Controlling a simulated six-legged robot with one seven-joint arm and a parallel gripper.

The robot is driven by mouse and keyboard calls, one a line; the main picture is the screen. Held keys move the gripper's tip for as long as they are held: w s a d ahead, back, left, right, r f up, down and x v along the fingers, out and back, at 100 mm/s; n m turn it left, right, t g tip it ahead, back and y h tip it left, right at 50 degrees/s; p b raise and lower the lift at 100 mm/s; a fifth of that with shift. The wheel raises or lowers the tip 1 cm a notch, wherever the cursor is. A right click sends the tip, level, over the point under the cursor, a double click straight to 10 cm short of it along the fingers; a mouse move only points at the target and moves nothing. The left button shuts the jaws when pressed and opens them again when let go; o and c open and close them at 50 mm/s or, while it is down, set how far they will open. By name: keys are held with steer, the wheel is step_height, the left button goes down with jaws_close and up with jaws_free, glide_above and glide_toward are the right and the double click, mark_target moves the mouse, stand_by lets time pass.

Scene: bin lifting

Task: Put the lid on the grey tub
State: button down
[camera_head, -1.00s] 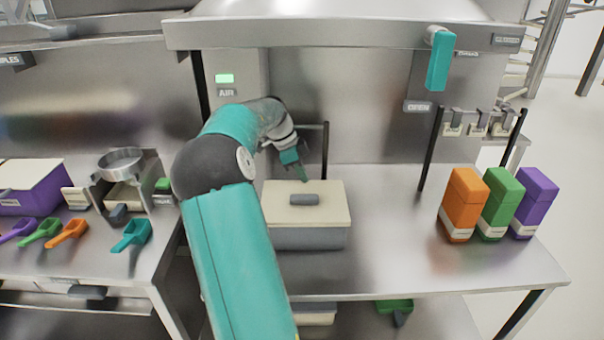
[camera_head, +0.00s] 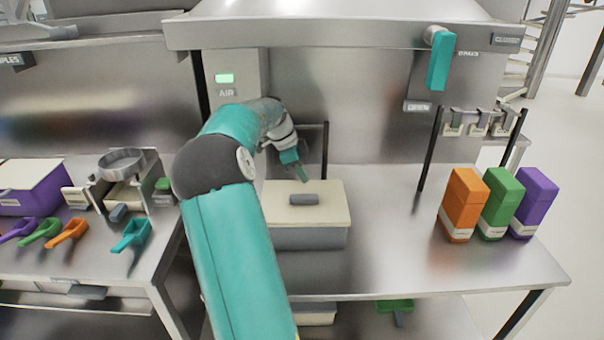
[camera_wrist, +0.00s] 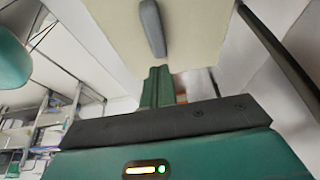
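The grey tub (camera_head: 308,239) stands on the steel bench in the head view. The cream lid (camera_head: 330,208) lies on top of it and looks level, with its grey handle (camera_head: 304,199) in the middle. In the wrist view the lid (camera_wrist: 195,35) and its handle (camera_wrist: 152,28) show beyond my fingers. My gripper (camera_head: 303,176) is above the lid's back part, apart from the handle. Its green fingers (camera_wrist: 159,88) are together in the wrist view with nothing between them. The tub's left side is partly hidden by my arm.
Orange (camera_head: 462,205), green (camera_head: 502,203) and purple (camera_head: 534,203) boxes stand at the bench's right. A black post (camera_head: 325,148) rises behind the tub. The bench between tub and boxes is clear. Scoops and a purple bin (camera_head: 25,201) are on the left counter.

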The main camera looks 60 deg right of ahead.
mark_target(306, 195)
steer(key=shift+f, duration=0.2)
steer(key=shift+f, duration=0.7)
steer(key=shift+f, duration=1.65)
step_height(306, 195, up, 7)
stand_by(0.9)
stand_by(0.5)
